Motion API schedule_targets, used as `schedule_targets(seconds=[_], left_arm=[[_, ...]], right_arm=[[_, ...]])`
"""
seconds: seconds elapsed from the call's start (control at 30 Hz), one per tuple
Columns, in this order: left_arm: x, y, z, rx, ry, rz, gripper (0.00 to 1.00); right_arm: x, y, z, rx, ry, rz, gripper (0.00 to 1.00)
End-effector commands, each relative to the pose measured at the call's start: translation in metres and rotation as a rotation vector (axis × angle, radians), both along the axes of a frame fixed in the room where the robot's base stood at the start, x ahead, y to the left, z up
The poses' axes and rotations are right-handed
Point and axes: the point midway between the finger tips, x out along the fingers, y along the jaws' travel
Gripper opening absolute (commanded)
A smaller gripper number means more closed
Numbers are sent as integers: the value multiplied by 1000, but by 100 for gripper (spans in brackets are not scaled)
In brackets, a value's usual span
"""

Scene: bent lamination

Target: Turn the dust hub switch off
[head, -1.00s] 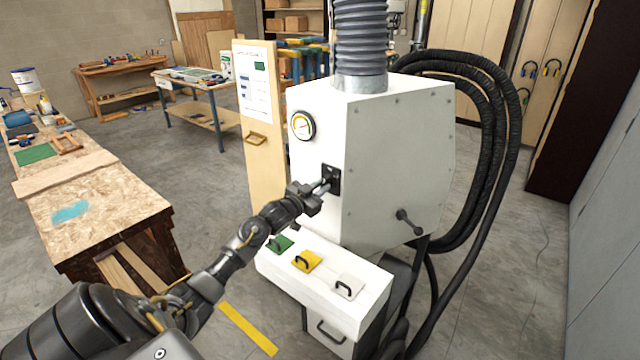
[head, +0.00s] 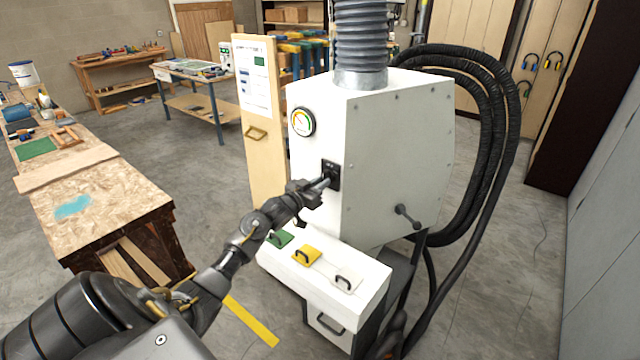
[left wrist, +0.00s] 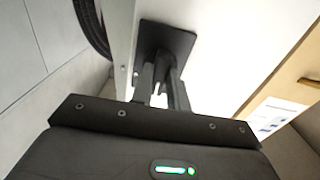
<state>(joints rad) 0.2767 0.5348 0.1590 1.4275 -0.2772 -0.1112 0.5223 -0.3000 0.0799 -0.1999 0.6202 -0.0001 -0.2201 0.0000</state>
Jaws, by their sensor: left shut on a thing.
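The dust hub (head: 400,150) is a white cabinet with a grey ribbed duct on top. Its switch plate (head: 332,172) is a small black panel on the front face, below the round gauge (head: 302,121). My left gripper (head: 322,184) is at this plate, its fingers shut on the switch lever, which the fingers mostly hide. In the left wrist view the black plate (left wrist: 168,40) is at the top, with the two fingers (left wrist: 162,88) reaching to it and closed around the lever. The lever's exact position cannot be made out. My right gripper is not in view.
Below the switch is a white ledge with green (head: 280,239), yellow (head: 306,255) and white (head: 345,281) handled gates. A crank handle (head: 408,216) is on the hub's side. Black hoses (head: 500,150) hang at the right. A workbench (head: 90,205) stands at the left.

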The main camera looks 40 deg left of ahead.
Motion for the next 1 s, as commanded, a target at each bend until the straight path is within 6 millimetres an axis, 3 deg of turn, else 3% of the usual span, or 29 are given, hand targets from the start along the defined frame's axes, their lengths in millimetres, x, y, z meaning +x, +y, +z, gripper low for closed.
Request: schedule_targets(seconds=[0.07,0.1,0.23,0.63,1.0], left_arm=[[0,1,1,-2,-2,1,0],[0,1,1,-2,-2,1,22],[0,0,1,-1,-2,1,38],[-9,0,-2,1,0,0,38],[-78,-1,-4,2,0,0,38]], right_arm=[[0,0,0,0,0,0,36],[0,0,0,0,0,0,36],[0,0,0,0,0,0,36],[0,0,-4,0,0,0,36],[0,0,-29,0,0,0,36]])
